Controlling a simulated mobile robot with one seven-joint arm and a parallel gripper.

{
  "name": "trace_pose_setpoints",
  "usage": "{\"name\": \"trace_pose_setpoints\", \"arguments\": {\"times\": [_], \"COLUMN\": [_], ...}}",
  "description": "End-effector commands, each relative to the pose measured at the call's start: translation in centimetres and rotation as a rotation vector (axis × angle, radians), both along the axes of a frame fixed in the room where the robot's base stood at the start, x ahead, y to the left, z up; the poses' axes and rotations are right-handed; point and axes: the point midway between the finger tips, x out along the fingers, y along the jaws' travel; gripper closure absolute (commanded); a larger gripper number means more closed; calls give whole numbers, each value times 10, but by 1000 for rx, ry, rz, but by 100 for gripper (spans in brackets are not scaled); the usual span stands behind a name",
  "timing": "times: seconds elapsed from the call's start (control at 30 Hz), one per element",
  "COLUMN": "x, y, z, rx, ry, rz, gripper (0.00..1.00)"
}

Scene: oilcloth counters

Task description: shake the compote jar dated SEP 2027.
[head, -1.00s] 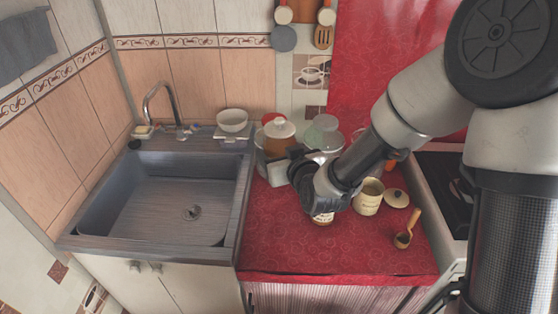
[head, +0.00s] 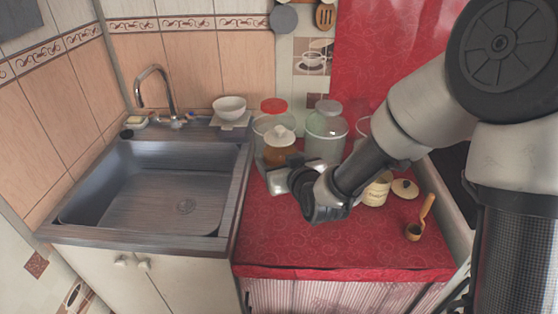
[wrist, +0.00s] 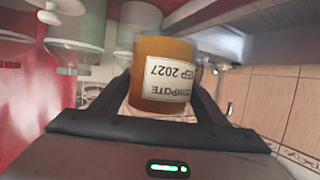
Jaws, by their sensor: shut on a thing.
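The compote jar (head: 281,152) is orange-brown with a white lid, in front of the glass jars on the red counter in the head view. In the wrist view this jar (wrist: 160,60) sits between both fingers, its white label reading "COMPOTE SEP 2027" upside down in the picture. The label's first letters are partly cut off by the curve. My gripper (head: 284,170) is shut on the jar. The wrist view's inverted background suggests the jar is roughly upright. The gripper hides its lower part in the head view, so its height above the counter is hard to tell.
A red-lidded glass jar (head: 273,121) and a pale-lidded jar (head: 326,130) stand close behind. The sink (head: 150,190) is left. The front red counter (head: 290,245) is clear.

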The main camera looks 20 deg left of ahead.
Motion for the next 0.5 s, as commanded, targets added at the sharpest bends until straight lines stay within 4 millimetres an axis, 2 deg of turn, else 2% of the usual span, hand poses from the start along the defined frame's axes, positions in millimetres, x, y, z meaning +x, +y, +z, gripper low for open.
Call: {"name": "trace_pose_setpoints", "arguments": {"times": [0.03, 0.07, 0.33, 0.43, 0.5], "x": [1, 1, 1, 2, 2], "y": [1, 1, 1, 1, 1], "z": [-10, -11, -6, 12, 37], "rx": [3, 3, 4, 5, 5], "ry": [-8, -8, -7, -11, -12], "rz": [1, 1, 0, 0, 0], "gripper": [80, 80, 80, 81, 81]}}
